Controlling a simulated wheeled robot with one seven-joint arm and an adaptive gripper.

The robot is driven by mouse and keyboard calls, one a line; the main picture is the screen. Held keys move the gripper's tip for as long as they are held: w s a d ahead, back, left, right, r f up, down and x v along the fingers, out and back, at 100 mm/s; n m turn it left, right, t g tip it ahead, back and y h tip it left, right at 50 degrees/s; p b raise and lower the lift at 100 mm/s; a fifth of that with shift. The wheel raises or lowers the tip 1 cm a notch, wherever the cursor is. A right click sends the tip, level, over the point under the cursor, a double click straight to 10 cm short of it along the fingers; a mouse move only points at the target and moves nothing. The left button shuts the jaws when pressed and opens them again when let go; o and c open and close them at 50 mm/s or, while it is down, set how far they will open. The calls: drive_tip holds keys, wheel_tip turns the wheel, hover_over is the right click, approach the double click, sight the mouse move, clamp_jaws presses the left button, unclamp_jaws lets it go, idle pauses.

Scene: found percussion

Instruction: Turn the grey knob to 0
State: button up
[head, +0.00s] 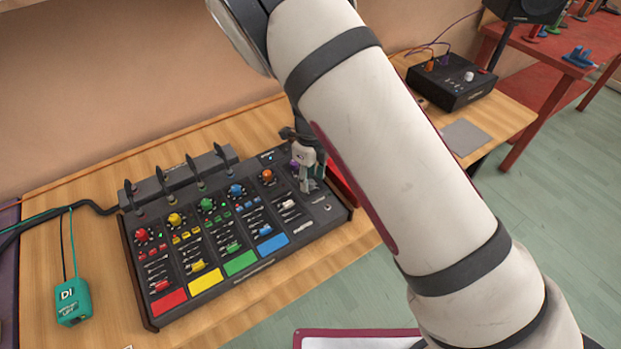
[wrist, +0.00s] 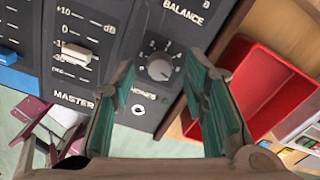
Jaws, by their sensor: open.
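The grey knob (wrist: 159,69) is on the dark mixer panel (wrist: 108,25), above the PHONES label and a round socket, with small scale numbers around it. Its pointer setting is too small to read. My gripper (wrist: 160,76) is open, its green-padded fingertips to the left and right of the knob in the picture. I cannot tell whether they touch it. In the head view my gripper (head: 308,178) points down over the right end of the mixer (head: 325,207), and the grey knob cannot be made out there.
A white MASTER fader (wrist: 76,53) is left of the gripper. A red tray (wrist: 268,90) lies right of the mixer. A teal DI box (head: 73,303) stands on the table at left. A black box (head: 450,88) with knobs sits at the back right.

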drive_tip(key=shift+f, duration=0.65)
clamp_jaws()
